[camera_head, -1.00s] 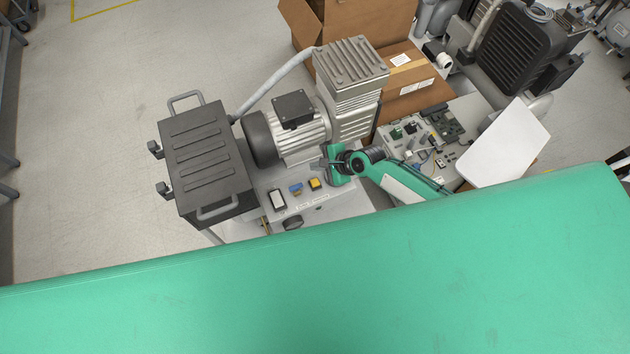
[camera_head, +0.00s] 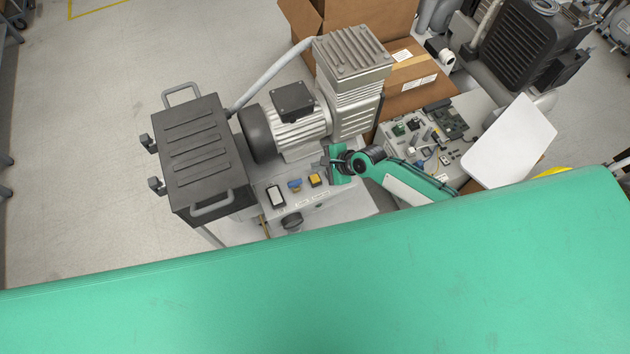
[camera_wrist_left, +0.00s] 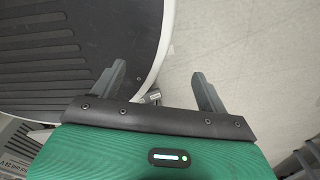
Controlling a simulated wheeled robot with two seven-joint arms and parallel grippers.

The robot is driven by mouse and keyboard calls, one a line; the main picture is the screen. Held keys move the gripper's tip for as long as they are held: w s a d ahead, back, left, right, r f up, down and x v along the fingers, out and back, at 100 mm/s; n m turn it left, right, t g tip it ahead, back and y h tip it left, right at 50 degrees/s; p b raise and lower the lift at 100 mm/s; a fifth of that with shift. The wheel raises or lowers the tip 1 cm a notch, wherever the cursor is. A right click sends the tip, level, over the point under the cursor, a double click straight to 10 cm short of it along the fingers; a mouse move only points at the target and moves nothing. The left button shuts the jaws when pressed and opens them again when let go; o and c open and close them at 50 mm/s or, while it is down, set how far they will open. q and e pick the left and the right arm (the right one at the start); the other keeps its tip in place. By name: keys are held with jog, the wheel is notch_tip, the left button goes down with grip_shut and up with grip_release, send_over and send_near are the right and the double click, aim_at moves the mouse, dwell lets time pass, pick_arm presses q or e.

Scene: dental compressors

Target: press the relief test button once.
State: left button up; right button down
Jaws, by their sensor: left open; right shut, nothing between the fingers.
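The compressor's control panel (camera_head: 335,208) has a yellow push button (camera_head: 315,180), a blue control (camera_head: 295,185), a black-framed rocker switch (camera_head: 275,197) and a dark round knob (camera_head: 292,221). The label lettering is too small to read, so I cannot tell by name which is the relief test button. My right gripper (camera_head: 327,163) is shut and empty, just behind and to the right of the yellow button. Contact with it is not visible. My left gripper (camera_wrist_left: 156,82) is open and empty in the left wrist view. It is not seen in the head view.
A motor and finned pump (camera_head: 300,125) stand right behind the panel. A dark ribbed box with handles (camera_head: 205,150) stands at its left. A circuit-board table (camera_head: 430,135) and cardboard boxes (camera_head: 415,90) are to the right. In the left wrist view, a dark ribbed surface (camera_wrist_left: 50,50) lies left of open floor.

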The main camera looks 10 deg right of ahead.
aim_at(319, 179)
notch_tip(319, 179, down, 2)
jog(key=shift+f+b, duration=0.15)
jog(key=shift+b, duration=0.7)
pick_arm(q)
jog(key=shift+w+d+f+b, duration=0.2)
jog(key=shift+w+f+b, duration=0.5)
jog(key=shift+w+f, duration=0.7)
pick_arm(e)
jog(key=shift+f, duration=1.2)
pick_arm(q)
jog(key=shift+w, duration=0.1)
pick_arm(e)
jog(key=shift+f, duration=0.4)
